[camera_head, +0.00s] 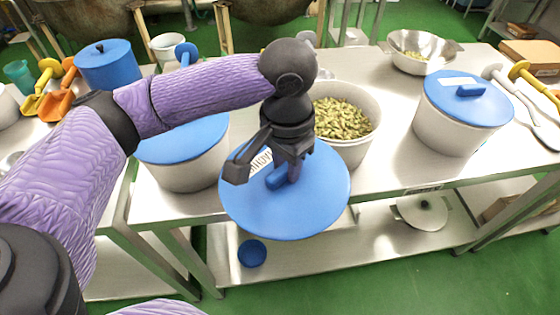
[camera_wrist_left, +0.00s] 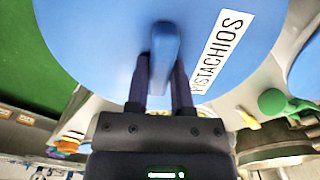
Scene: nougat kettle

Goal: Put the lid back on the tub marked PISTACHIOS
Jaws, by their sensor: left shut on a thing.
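My left gripper (camera_head: 288,170) is shut on the raised handle of a round blue lid (camera_head: 300,212). The lid hangs tilted in front of the table's front edge. In the left wrist view the fingers (camera_wrist_left: 163,75) sit either side of the handle, and the lid (camera_wrist_left: 100,40) carries a white label reading PISTACHIOS (camera_wrist_left: 222,50). An open white tub (camera_head: 352,151) full of green pistachios (camera_head: 340,118) stands on the table, just behind and right of the lid. The lid and gripper hide its left part. My right gripper is not in view.
A white tub with a blue lid (camera_head: 185,138) stands left of the held lid, another (camera_head: 467,98) at the right. A steel bowl (camera_head: 420,50) is at the back. Scoops (camera_head: 520,85) lie at the far right. Bare table (camera_head: 395,165) lies between the open tub and right tub.

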